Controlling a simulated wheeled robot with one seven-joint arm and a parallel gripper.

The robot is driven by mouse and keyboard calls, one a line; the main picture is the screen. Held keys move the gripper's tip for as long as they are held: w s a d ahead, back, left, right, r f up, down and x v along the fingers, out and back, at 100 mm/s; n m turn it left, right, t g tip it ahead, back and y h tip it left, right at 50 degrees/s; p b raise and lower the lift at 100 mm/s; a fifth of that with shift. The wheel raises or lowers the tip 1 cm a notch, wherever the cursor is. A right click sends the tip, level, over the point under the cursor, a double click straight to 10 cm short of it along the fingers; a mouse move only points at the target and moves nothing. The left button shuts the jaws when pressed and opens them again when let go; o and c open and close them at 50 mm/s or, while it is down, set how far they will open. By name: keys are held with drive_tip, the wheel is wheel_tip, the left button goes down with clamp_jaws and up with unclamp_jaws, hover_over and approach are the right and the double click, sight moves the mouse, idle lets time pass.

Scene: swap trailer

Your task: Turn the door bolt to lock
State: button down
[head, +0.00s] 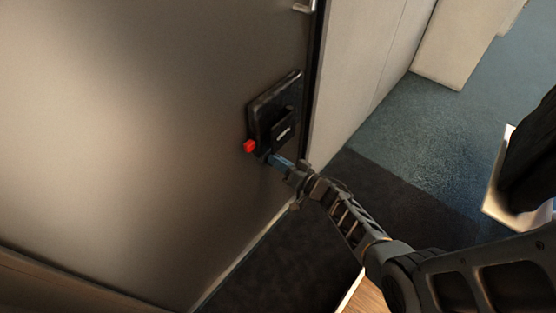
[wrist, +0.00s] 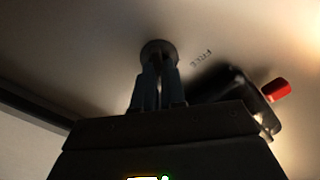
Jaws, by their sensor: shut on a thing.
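The grey door (head: 150,120) fills the left of the head view, with a dark lock plate (head: 262,98) near its right edge. A lever with a red end (head: 249,146) sticks out at the plate's lower left; the red end also shows in the wrist view (wrist: 277,90). My gripper (head: 274,159) is at the door just below the plate. In the wrist view, the fingers (wrist: 158,82) are shut on the door bolt, whose round dark base (wrist: 158,50) shows at their tips. The bolt is mostly hidden between the fingers. The word FREE is marked on the door beside it.
A metal handle (head: 304,6) is higher on the door. A pale wall (head: 352,70) stands right of the door edge. Dark matting (head: 385,195) and blue-grey carpet (head: 405,130) lie beyond. A white-edged seat with a dark object (head: 540,150) is at the far right.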

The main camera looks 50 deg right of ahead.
drive_tip(key=shift+m, duration=0.9)
drive_tip(key=c, duration=1.2)
unclamp_jaws()
drive_tip(key=shift+s, duration=0.1)
drive_tip(key=s+p, duration=0.1)
drive_tip(key=s, duration=0.6)
drive_tip(key=shift+s, duration=0.35)
